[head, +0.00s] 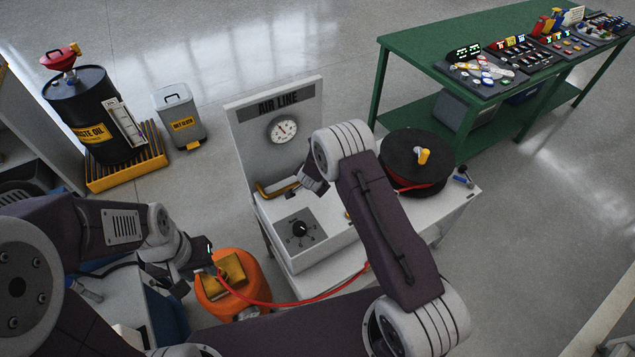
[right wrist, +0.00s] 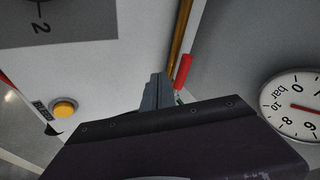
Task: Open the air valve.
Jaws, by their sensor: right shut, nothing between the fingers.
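The air valve's red lever (right wrist: 182,72) shows in the right wrist view beside a brass pipe (right wrist: 186,35), roughly in line with it. The pipe also shows in the head view (head: 268,191) at the foot of the AIR LINE panel (head: 240,130). My right gripper (right wrist: 157,92) is shut and empty, its fingers close to the left of the lever; I cannot tell if they touch. The lever's lower end is partly hidden by my gripper. My left gripper (head: 205,257) is low at the left, by the orange tank (head: 232,296); its jaws are unclear.
A pressure gauge (head: 283,130) sits on the panel. A dial knob (head: 300,228) is on the white bench. A red hose (head: 300,302) runs from the tank toward the bench. A black reel (head: 415,165) stands at the bench's right. A green table (head: 410,40) is behind.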

